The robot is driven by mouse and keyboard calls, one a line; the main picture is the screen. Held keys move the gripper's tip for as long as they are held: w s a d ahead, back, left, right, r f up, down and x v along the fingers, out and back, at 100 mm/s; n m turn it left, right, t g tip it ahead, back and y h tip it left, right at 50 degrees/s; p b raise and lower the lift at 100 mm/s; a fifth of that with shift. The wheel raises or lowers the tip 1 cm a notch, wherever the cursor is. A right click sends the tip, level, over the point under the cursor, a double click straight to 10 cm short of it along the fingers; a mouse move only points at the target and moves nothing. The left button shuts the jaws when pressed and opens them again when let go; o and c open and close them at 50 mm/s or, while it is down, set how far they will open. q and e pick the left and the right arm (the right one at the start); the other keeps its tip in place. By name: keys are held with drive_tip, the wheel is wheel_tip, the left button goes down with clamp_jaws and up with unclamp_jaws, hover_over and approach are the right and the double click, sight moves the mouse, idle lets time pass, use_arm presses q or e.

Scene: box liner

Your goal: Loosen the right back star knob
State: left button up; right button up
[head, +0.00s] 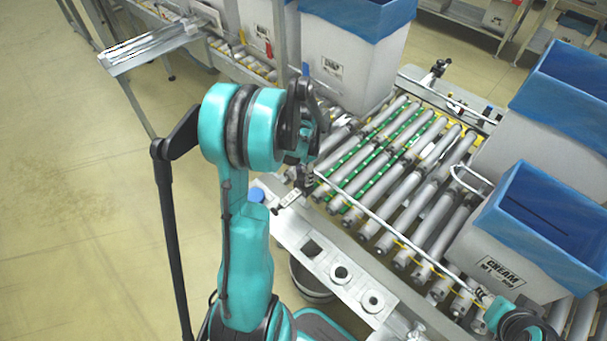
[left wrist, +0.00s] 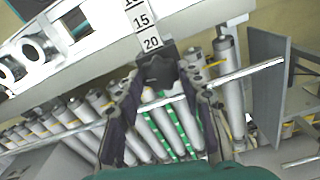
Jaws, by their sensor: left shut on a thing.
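The dark star knob (left wrist: 158,70) shows in the left wrist view at the end of a white scale strip (left wrist: 147,28) with printed numbers. My left gripper (left wrist: 162,84) has its two fingers on either side of the knob and is shut on it. In the head view my left gripper (head: 304,178) points down at the near-left edge of the roller conveyor. The knob is hard to make out there behind the fingers.
A roller conveyor (head: 420,195) with green strips and a metal guide rail lies right of my left gripper. White boxes with blue liners, one marked CREAM (head: 515,265), stand at the right. Another lined box (head: 350,65) stands behind. Open floor (head: 80,200) lies left.

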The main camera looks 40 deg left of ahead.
use_arm(q)
drive_tip(key=n, duration=0.4)
drive_tip(key=shift+n, duration=0.3)
drive_tip(key=n, duration=0.5)
drive_tip(key=shift+b, duration=0.3)
drive_tip(key=n, duration=1)
drive_tip(key=o, duration=1.2)
drive_tip(key=shift+c, duration=0.2)
